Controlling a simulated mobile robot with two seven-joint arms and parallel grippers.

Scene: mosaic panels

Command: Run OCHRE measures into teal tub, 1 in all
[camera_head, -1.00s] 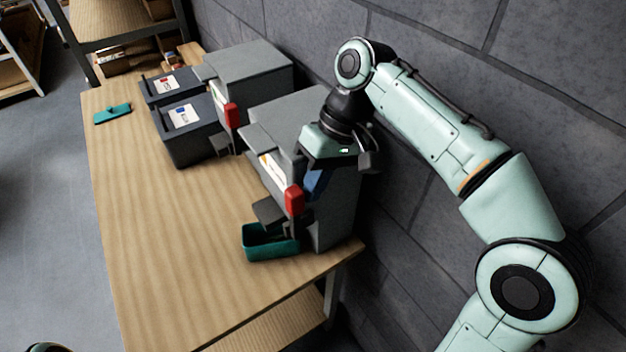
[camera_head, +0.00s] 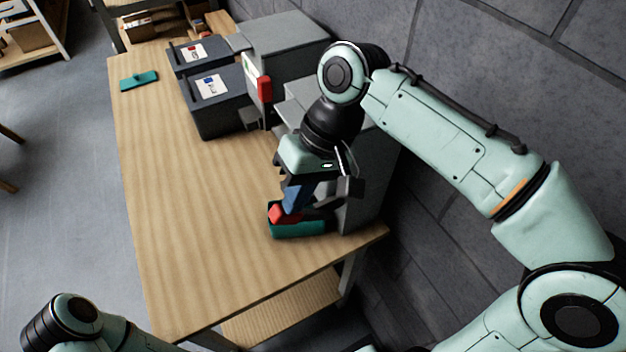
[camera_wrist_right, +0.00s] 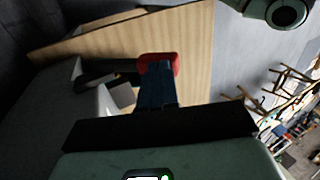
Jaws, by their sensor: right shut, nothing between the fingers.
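The near grey dispenser (camera_head: 365,185) stands at the table's right end, partly hidden behind my right arm. Its red-tipped lever (camera_head: 276,213) is tilted down, low over the teal tub (camera_head: 300,230) at its front. My right gripper (camera_head: 293,199) is shut, its blue fingers against or just above the red tip; I cannot tell if they touch. In the right wrist view the red tip (camera_wrist_right: 160,64) is just beyond the blue fingers (camera_wrist_right: 157,92). The tub's inside is mostly hidden, and no ochre material shows. My left gripper is out of view.
A second grey dispenser (camera_head: 290,45) with a raised red lever (camera_head: 264,89) stands farther back. Two dark labelled bins (camera_head: 215,105) (camera_head: 195,55) are beside it. The table's (camera_head: 190,220) left and front are clear.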

